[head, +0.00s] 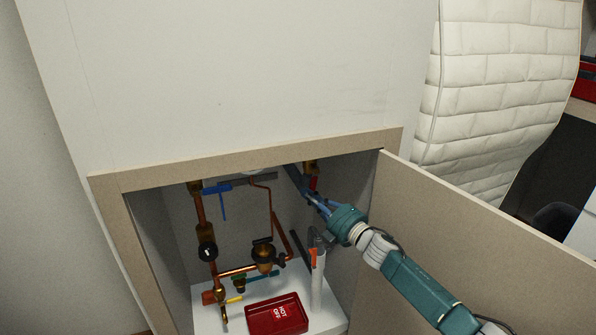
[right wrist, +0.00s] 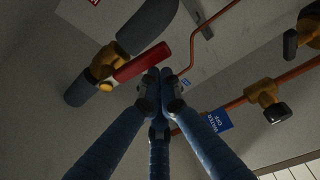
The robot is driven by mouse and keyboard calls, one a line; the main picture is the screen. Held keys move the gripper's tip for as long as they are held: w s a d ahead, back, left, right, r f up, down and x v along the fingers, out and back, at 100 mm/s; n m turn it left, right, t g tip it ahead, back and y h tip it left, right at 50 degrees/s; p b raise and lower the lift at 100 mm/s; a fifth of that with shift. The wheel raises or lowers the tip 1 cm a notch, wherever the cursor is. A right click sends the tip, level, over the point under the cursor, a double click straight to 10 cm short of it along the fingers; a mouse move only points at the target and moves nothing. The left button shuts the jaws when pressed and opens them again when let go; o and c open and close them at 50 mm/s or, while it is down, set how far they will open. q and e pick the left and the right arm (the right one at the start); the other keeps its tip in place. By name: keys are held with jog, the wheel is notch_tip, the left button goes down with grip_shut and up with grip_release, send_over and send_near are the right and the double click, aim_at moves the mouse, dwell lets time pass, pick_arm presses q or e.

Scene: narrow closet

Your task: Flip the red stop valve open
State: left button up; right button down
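The red stop valve's lever (right wrist: 141,64) runs diagonally out from a brass valve body (right wrist: 105,62) on a dark pipe in the right wrist view. In the head view the red lever (head: 314,183) shows small at the top right inside the cabinet. My right gripper (right wrist: 157,92) has its blue fingers drawn together at the tips, with nothing seen between them. The tips are close to the lever's free end; I cannot tell whether they touch it. In the head view the right gripper (head: 312,197) reaches in below the valve. My left gripper is not in view.
The cabinet's open door (head: 480,235) stands right of my right arm. Copper pipes (head: 200,215), a blue lever (head: 222,203) and a brass fitting (head: 264,254) fill the left and middle.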

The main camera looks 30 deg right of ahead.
jog(key=shift+s+d+f, duration=0.1)
jog(key=shift+d+f, duration=0.05)
jog(key=shift+d, duration=0.3)
dwell(0.4)
